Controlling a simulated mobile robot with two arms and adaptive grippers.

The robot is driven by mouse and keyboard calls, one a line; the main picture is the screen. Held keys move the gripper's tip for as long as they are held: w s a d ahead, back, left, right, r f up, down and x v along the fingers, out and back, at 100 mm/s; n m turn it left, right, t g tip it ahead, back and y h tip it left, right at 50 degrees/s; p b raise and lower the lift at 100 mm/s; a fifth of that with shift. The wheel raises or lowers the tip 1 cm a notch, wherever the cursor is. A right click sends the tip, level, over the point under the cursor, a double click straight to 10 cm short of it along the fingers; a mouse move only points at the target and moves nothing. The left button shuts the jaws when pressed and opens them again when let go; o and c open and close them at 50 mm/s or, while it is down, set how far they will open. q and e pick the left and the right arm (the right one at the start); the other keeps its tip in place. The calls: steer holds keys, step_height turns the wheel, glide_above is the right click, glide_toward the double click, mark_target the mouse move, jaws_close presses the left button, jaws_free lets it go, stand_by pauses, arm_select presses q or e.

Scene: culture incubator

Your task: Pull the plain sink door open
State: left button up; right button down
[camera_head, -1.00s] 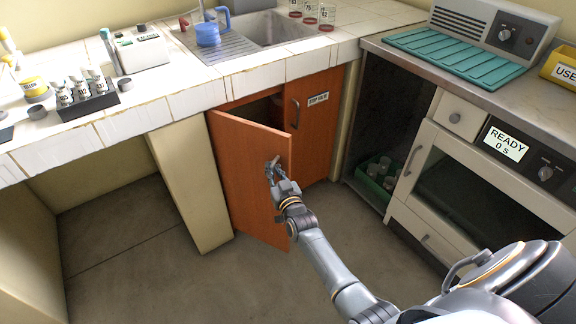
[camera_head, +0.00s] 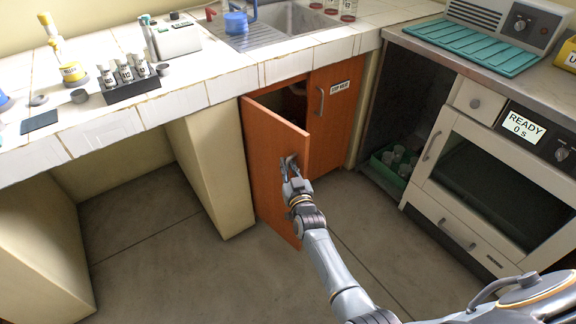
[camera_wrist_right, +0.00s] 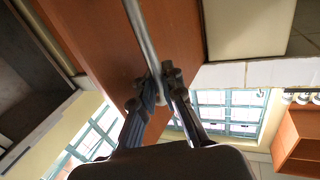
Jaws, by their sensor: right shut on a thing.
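The plain orange-brown sink door (camera_head: 268,160) stands swung well out from the cabinet under the sink in the head view, with a dark gap behind it. My right gripper (camera_head: 289,166) is at the door's front face, shut on its handle. In the right wrist view the metal bar handle (camera_wrist_right: 141,35) runs between the fingers of my right gripper (camera_wrist_right: 158,88), with the door panel (camera_wrist_right: 100,45) behind it. The other sink door (camera_head: 329,115), with a label and a dark handle, is closed. My left gripper is not in view.
A white oven (camera_head: 480,170) and an open bay with a green crate (camera_head: 385,168) stand at the right. A cream pillar (camera_head: 205,170) stands left of the open door. The floor (camera_head: 190,275) before the door is clear.

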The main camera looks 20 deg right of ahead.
steer(key=shift+s+d+f, duration=0.15)
steer(key=shift+f, duration=0.1)
steer(key=c, duration=1.4)
jaws_free()
steer(key=shift+s+r, duration=0.1)
steer(key=shift+r, duration=0.05)
steer(key=s, duration=0.4)
steer(key=s+a, duration=0.1)
steer(key=s, duration=0.7)
steer(key=shift+a, duration=0.2)
steer(key=shift+w, duration=0.1)
